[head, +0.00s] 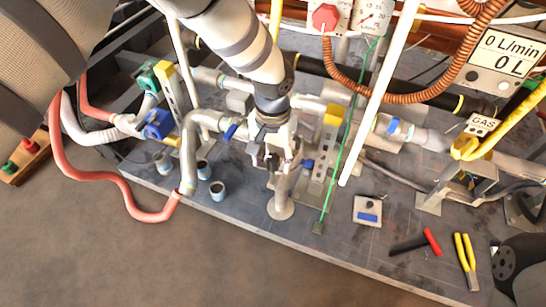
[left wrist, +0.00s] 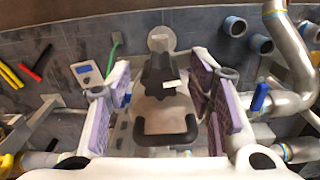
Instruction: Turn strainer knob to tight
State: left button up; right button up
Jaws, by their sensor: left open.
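My left gripper (head: 275,160) reaches down from above over a grey upright pipe fitting that ends in a round pale disc (head: 281,208) near the front of the bench. In the left wrist view the gripper (left wrist: 160,66) is open, its two purple-padded fingers standing apart on either side of the fitting. The pale disc (left wrist: 161,39) shows just beyond the fingertips. I see no clear contact between the pads and the fitting. In the head view the gripper hides the upper part of the fitting.
A green line (head: 342,150) and a white pipe (head: 384,92) run close right of the gripper. A bent grey pipe (head: 188,150) and blue-rimmed cups (head: 217,191) stand left. A small panel (head: 367,210), red-handled tool (head: 432,241) and yellow-handled pliers (head: 464,255) lie right.

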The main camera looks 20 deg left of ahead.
pick_arm(q)
grip_shut()
jog(key=shift+m, duration=0.4)
jog(key=m+p, duration=0.2)
jog(key=m, duration=0.1)
jog(key=shift+r, duration=0.15)
jog(key=m+p, duration=0.1)
jog(key=m, duration=0.3)
jog(key=shift+m, duration=0.3)
jog(key=m, duration=0.5)
jog(key=shift+p, duration=0.4)
jog(key=shift+s+m, duration=0.1)
jog(key=shift+m, duration=2.6)
